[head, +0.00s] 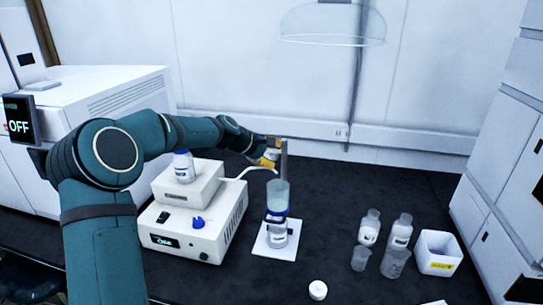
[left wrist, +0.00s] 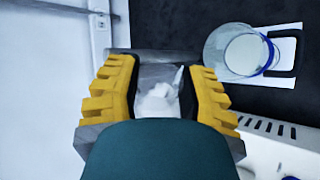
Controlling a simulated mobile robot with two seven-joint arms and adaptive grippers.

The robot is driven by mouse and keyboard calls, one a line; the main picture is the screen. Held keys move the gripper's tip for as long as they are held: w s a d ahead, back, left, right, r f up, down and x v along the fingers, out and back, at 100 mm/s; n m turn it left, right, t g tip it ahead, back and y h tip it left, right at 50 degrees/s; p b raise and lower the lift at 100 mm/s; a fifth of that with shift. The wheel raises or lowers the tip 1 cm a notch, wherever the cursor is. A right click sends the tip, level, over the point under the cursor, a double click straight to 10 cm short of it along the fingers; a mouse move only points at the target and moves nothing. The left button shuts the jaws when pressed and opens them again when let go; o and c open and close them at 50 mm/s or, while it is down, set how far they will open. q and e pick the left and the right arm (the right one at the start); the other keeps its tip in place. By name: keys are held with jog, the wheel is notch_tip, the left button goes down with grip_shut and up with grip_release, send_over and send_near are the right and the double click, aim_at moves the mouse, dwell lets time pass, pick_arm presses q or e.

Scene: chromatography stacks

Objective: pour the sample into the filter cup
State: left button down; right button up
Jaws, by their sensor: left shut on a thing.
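The filter cup (head: 278,192) is a clear cylinder with a blue ring, upright above a white-labelled bottle (head: 279,236) on a white base plate (head: 262,247). In the left wrist view the filter cup (left wrist: 240,50) shows from above, right of the fingers and apart from them. My left gripper (head: 268,157) is above and slightly left of the cup, beside the grey post (head: 284,160). Its yellow fingers (left wrist: 160,88) are shut on a translucent vessel (left wrist: 157,98) with something white showing in it. Most of that vessel is hidden. My right gripper is out of view.
Left of the cup stands a white pump box (head: 205,235) with a small blue-capped bottle (head: 183,167) on top. At right are two bottles (head: 370,228), two small beakers (head: 396,263) and a white bin (head: 439,252). A white cap (head: 318,290) lies in front.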

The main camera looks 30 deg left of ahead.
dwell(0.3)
pick_arm(q)
jog(key=shift+d+f+m+y+b, duration=0.15)
jog(key=shift+f+m+y+b, duration=0.2)
jog(key=shift+b, duration=0.95)
jog(key=shift+s+d+f+m+t+y+b, duration=0.15)
jog(key=shift+f+m+t+y+b, duration=0.3)
jog(key=shift+b, duration=0.85)
jog(key=shift+f, duration=0.1)
jog(key=shift+f, duration=0.1)
jog(key=shift+s+d+f+b, duration=0.15)
jog(key=shift+f+b, duration=0.35)
jog(key=shift+b, duration=0.25)
jog(key=shift+t, duration=0.25)
